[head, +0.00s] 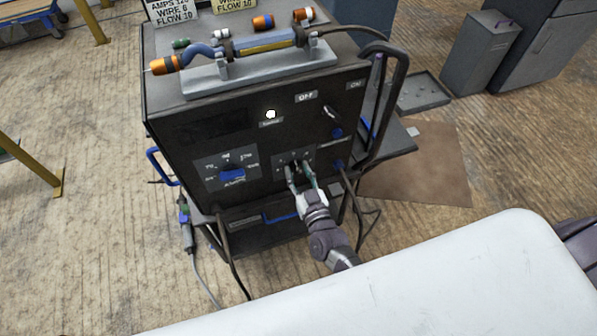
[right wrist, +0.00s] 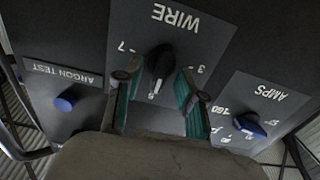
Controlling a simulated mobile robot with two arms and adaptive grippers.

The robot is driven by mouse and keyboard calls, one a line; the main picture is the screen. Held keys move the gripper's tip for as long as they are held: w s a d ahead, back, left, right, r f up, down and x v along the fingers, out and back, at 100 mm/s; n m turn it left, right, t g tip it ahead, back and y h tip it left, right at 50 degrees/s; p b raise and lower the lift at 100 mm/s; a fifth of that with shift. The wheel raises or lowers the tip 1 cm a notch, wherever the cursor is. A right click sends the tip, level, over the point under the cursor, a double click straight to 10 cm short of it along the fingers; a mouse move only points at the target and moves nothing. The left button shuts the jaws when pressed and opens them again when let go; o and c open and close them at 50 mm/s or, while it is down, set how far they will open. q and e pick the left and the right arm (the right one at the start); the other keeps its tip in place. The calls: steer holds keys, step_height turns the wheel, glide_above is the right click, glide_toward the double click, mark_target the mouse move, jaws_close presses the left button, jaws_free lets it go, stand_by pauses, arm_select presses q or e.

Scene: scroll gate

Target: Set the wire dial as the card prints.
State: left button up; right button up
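My right gripper (head: 302,174) is at this panel. In the right wrist view its two green-padded fingers (right wrist: 160,88) stand either side of the knob, apart, with a narrow gap seeming to show at the left. A white card (head: 172,10) on top reads WIRE, with a digit like 6 or 8, and FLOW 10. My left gripper is out of view.
The amps dial's blue knob (head: 233,172) is to the left on the front; it shows at the right in the wrist view (right wrist: 249,126). A blue argon test button (right wrist: 66,101) is on the other side.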

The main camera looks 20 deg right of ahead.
jaws_close()
steer(key=shift+m, duration=0.4)
steer(key=m, duration=0.3)
steer(key=shift+m, duration=0.4)
steer(key=m+b, duration=0.1)
steer(key=m, duration=0.3)
steer(key=shift+d+f, duration=0.1)
steer(key=shift+d, duration=0.05)
steer(key=m+b, duration=0.3)
steer(key=m, duration=0.6)
steer(key=shift+d+f+m, duration=0.1)
steer(key=shift+f+m, duration=0.05)
steer(key=shift+m, duration=0.25)
